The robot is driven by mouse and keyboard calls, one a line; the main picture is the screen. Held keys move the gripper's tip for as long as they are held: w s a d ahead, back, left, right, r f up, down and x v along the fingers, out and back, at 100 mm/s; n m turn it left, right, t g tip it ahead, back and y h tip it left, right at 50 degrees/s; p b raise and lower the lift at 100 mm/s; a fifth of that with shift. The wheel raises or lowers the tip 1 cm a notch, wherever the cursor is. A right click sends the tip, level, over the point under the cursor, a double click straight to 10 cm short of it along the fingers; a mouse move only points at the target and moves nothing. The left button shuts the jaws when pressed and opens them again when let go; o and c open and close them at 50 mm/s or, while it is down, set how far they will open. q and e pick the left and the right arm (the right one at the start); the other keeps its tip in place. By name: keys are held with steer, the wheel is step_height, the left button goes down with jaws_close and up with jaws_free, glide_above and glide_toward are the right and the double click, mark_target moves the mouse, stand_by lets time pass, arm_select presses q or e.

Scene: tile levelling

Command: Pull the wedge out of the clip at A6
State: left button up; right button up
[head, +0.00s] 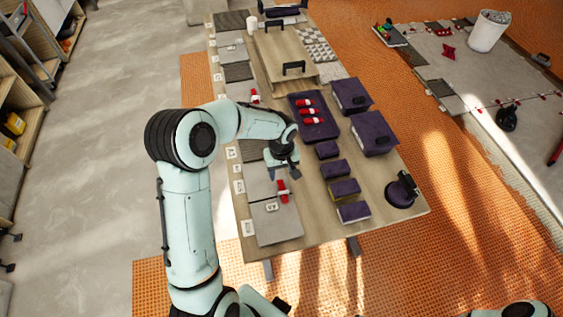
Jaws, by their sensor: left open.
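A red wedge (282,187) sits at the seam between two grey tiles on the left side of the table, in the row of a small edge label (239,187) too small to read surely. The clip under it cannot be made out. My left gripper (283,174) is open and points down just behind this wedge, close above the tile; I cannot tell whether it touches. The near grey tile (277,222) carries a small white marker. Another red wedge (254,95) sits farther back on the left row. My right gripper is out of view.
A dark tray (330,132) with several red wedges stands mid-table. Purple boxes (342,187) line the right side, with a black suction cup (402,190) at the near right corner. A board with handles (272,60) lies behind. A white bucket (488,32) stands on the floor.

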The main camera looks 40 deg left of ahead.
mark_target(281, 186)
arm_select(q)
step_height(281, 186, down, 8)
steer(key=shift+f, duration=0.2)
jaws_close()
stand_by(0.4)
